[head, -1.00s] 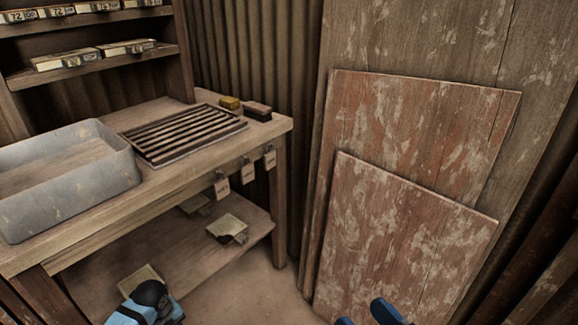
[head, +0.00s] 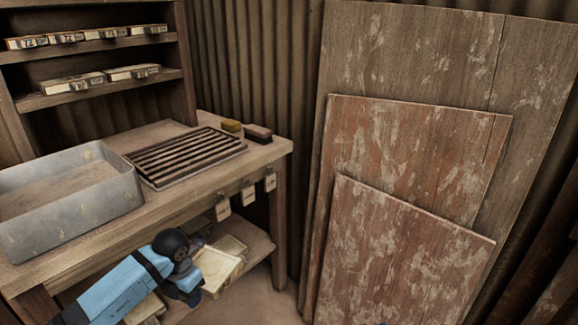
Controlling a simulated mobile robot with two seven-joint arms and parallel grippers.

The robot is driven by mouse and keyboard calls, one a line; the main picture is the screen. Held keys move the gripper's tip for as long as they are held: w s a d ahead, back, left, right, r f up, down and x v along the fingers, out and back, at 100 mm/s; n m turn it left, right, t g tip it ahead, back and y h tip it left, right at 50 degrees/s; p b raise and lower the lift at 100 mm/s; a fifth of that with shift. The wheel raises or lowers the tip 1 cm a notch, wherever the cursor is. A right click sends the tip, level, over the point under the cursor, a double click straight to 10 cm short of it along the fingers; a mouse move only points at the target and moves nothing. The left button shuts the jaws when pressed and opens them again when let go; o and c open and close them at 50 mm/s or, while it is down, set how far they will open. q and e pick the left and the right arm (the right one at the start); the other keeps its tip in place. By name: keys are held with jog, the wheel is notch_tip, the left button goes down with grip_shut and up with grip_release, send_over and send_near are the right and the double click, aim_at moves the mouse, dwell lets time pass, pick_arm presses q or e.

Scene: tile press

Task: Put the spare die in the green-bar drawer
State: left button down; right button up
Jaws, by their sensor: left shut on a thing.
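My left gripper (head: 188,289) reaches in from the lower left, in front of the workbench's lower shelf. It is shut on a pale, square, flat block (head: 219,268), which looks like a die; the fingertips are partly hidden by the wrist. I cannot make out a drawer with a green bar. My right gripper is not clearly visible.
The workbench (head: 170,216) carries a grey metal tray (head: 110,222), a slatted rack (head: 188,157) and two brushes (head: 257,133). Paper tags (head: 247,195) hang from its front edge. Worn boards (head: 400,250) lean at the right.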

pick_arm(q)
jog(key=r+m, duration=0.2)
jog(key=d+r+m, duration=0.1)
jog(key=r+m, duration=0.2)
jog(key=d+r+m, duration=0.1)
jog(key=r+m, duration=0.2)
jog(key=shift+w+d+r, duration=0.1)
jog(key=shift+w+r, duration=0.05)
jog(key=shift+r, duration=0.05)
jog(key=s+a+r+m+p, duration=0.1)
jog(key=s+r+m, duration=0.3)
jog(key=r+m, duration=0.55)
jog(key=s+a+r+m+p, duration=0.1)
jog(key=s+r+m, duration=0.35)
jog(key=m, duration=0.95)
notch_tip(320, 180, up, 33)
jog(key=w+p, duration=0.3)
jog(key=p, duration=3.5)
jog(key=s+f, duration=0.5)
jog(key=f, duration=0.1)
jog(key=shift+d, duration=0.25)
pick_arm(e)
jog(key=s+d+r+g+h, duration=0.4)
jog(key=d+r+g+h, duration=0.1)
jog(key=d+r, duration=0.3)
jog(key=shift+r+g+h, duration=0.3)
jog(key=shift+r+h, duration=0.2)
